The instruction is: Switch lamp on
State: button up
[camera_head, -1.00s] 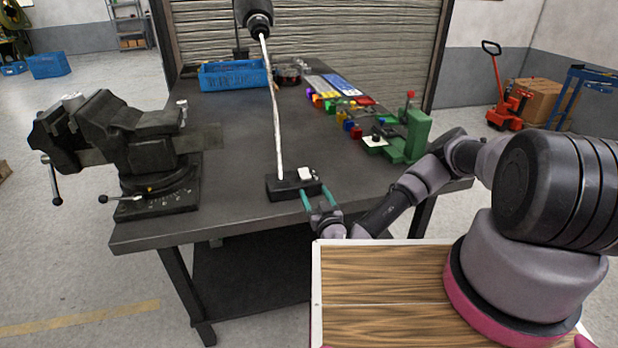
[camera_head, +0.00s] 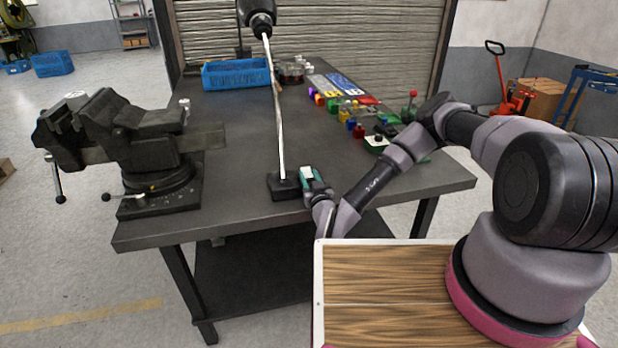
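The desk lamp stands near the table's front edge, with a black head (camera_head: 258,18) at the top, a thin pale pole (camera_head: 277,110) and a dark base (camera_head: 282,187). A small white switch (camera_head: 306,172) is at the right end of the base. My gripper (camera_head: 313,178), with teal fingertips, is at that right end, right by the switch. It hides part of the base there. Whether the fingers touch the switch, and how far apart they are, I cannot tell. I cannot see any light from the lamp head.
A large black vise (camera_head: 150,140) stands on the left of the dark table (camera_head: 235,150). A blue crate (camera_head: 235,74) is at the back. Several coloured blocks (camera_head: 345,110) and a green device (camera_head: 408,120) lie to the right, partly behind my arm.

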grip_shut()
jog(key=shift+w+r+g+h, duration=0.15)
jog(key=shift+r+g+h, duration=0.2)
jog(key=shift+g, duration=1.35)
jog(key=o, duration=0.7)
grip_release()
jog(key=shift+o, duration=0.2)
jog(key=v, duration=1)
jog(key=shift+s+r, duration=0.15)
jog(key=shift+s, duration=0.2)
jog(key=shift+w, duration=0.1)
